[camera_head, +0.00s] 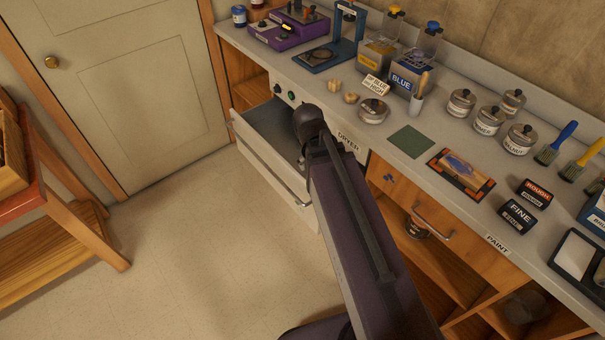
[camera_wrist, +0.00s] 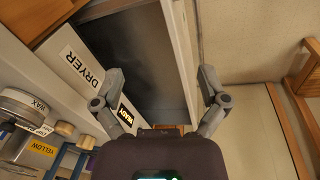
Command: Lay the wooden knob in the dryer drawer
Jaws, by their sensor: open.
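I cannot tell which the task means. The dryer drawer (camera_head: 268,172) is pulled open under the counter. In the wrist view its dark inside (camera_wrist: 140,55) looks bare where visible. My gripper (camera_wrist: 160,88) is open and empty, its fingers spread above the drawer. In the head view my arm hides the gripper and part of the drawer.
The wax tin (camera_head: 373,111), a green mat (camera_head: 411,141) and several jars crowd the counter (camera_head: 465,150). The blue hopper (camera_head: 408,76) stands behind. A wooden drawer (camera_head: 435,222) sits right of the dryer. The floor (camera_head: 190,240) before the drawer is clear.

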